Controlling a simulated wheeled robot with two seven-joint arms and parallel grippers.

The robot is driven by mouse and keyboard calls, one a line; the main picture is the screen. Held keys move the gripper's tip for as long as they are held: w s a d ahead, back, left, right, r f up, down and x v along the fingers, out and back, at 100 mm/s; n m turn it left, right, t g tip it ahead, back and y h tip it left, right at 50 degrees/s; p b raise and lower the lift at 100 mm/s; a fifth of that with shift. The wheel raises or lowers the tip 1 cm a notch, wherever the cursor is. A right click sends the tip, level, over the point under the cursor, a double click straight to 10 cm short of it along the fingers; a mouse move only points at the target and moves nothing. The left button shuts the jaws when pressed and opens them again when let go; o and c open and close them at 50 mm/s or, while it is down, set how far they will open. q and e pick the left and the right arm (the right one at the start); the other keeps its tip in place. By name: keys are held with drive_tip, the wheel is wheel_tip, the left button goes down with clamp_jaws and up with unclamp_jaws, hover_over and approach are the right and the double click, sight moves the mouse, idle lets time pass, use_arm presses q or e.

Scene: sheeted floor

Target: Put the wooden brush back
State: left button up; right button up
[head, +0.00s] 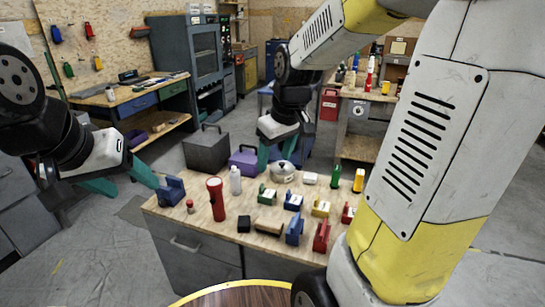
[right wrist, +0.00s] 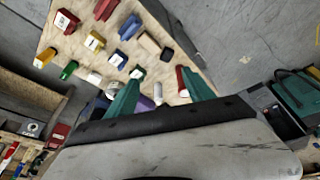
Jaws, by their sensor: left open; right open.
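A tan wooden block that looks like the wooden brush (head: 268,227) lies near the front edge of the workbench top (head: 222,238), beside a small black block. It also shows in the right wrist view (right wrist: 149,44); its bristles cannot be made out. My right gripper (head: 284,158) is open above the back of the bench, beyond the brush. In the right wrist view its green fingers (right wrist: 162,92) are spread with nothing gripped between them.
A red flashlight (head: 216,199), a white bottle (head: 235,180), a kettle-like pot (head: 284,172) and several coloured blocks crowd the bench. A round wooden top (head: 240,296) is at the near edge. Floor is open to the left.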

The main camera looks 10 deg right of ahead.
drive_tip(key=s+a+r+m+t+y, duration=0.1)
drive_tip(key=s+r+m, duration=0.3)
drive_tip(key=s, duration=0.9)
wheel_tip(320, 180, up, 3)
drive_tip(key=shift+s+a+f+m+t, duration=0.2)
drive_tip(key=shift+m+t, duration=0.1)
drive_tip(key=shift+t, duration=0.6)
